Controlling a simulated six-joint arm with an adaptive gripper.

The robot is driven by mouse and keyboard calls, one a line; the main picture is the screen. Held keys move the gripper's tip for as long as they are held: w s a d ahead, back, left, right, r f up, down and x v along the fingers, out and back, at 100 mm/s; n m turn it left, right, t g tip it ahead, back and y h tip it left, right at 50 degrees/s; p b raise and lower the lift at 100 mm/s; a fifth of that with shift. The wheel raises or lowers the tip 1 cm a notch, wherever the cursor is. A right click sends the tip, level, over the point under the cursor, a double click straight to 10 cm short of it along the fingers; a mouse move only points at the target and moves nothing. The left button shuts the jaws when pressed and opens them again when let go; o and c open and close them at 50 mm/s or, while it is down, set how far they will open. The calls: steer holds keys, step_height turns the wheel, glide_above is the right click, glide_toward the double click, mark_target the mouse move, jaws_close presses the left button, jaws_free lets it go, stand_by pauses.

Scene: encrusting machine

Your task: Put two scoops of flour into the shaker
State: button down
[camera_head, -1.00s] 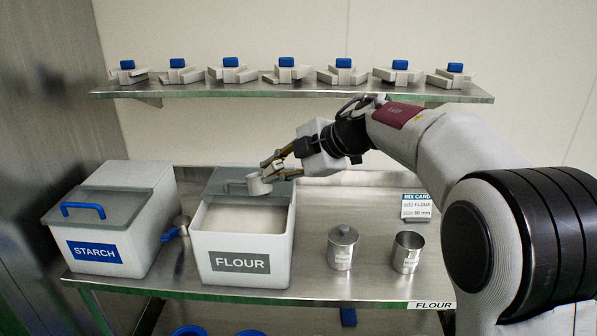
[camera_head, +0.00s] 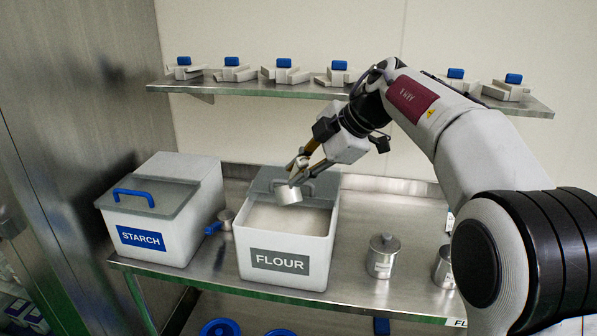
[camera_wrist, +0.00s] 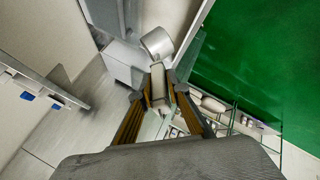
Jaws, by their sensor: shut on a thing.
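My gripper (camera_head: 299,170) is shut on the handle of a pale metal scoop (camera_head: 288,194). The scoop hangs over the open flour bin (camera_head: 279,281), near the back of its opening. Whether it touches the pale flour (camera_head: 285,220) or holds any, I cannot tell. In the wrist view the scoop (camera_wrist: 157,42) shows its round side beyond my fingertips (camera_wrist: 160,88), and its inside is hidden. A lidded metal canister (camera_head: 382,258) and a metal cup (camera_head: 443,268) stand right of the bin. The cup is partly behind my arm. I cannot tell which is the shaker.
The closed starch bin (camera_head: 142,238) stands left of the flour bin. A blue-handled scoop (camera_head: 222,221) lies between them. Several blue-topped parts sit on the upper shelf (camera_head: 340,93). The counter between flour bin and canister is clear.

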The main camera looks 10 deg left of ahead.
mark_target(285, 205)
steer(key=shift+f, duration=0.2)
stand_by(0.3)
steer(key=shift+w+a+f+m+g+h, duration=0.1)
steer(key=shift+w+a+f+g+h, duration=0.2)
steer(key=shift+f, duration=1.4)
steer(key=shift+w+a+f+m+g+h, duration=0.2)
steer(key=shift+f+g, duration=0.25)
steer(key=shift+f, duration=1.2)
steer(key=shift+w+a+f+g+h, duration=0.15)
steer(key=shift+w+f+g+h, duration=0.2)
steer(key=shift+f, duration=1.35)
steer(key=w+a+f, duration=0.3)
steer(key=w, duration=0.1)
steer(key=shift+w+a+f, duration=0.2)
steer(key=shift+w, duration=0.05)
steer(key=shift+s+d+f+t+y, duration=0.3)
steer(key=shift+s+t+y, duration=0.1)
steer(key=shift+t+y, duration=0.15)
steer(key=shift+s+d+f+t+y, duration=0.25)
steer(key=shift+s+t+y, duration=0.15)
steer(key=shift+t, duration=0.15)
steer(key=shift+s+d+f+n+t+y, duration=0.3)
steer(key=shift+s+n+t+y, duration=0.1)
steer(key=shift+t+y, duration=0.1)
